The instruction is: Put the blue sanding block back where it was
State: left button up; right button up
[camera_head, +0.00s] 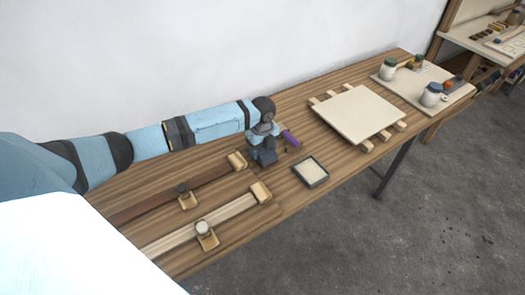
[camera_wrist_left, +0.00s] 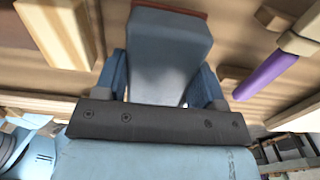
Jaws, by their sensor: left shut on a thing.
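The blue sanding block (camera_wrist_left: 168,50) fills the top middle of the left wrist view, blue-grey with a reddish strip along its far edge. My left gripper (camera_head: 263,147) is shut on it, with one finger on each side of the block. In the head view the block (camera_head: 265,157) shows as a small dark blue shape under the gripper, over the middle of the bench. Whether it touches the bench top is hard to tell. My right gripper is not in view.
A purple-handled tool (camera_head: 291,137) lies just right of the gripper. A small dark-rimmed tray (camera_head: 323,177) stands in front. Two long strips with wooden blocks (camera_head: 261,191) lie at left. A pale panel (camera_head: 358,112) rests on battens; a board with jars (camera_head: 431,95) is beyond.

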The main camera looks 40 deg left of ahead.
pick_arm(q)
jog(key=shift+f, duration=0.75)
jog(key=o, duration=0.8)
jog(key=shift+f, duration=0.15)
jog(key=shift+o, duration=0.2)
notch_tip(320, 180, up, 12)
jog(key=shift+r, duration=0.2)
jog(key=shift+f, duration=0.1)
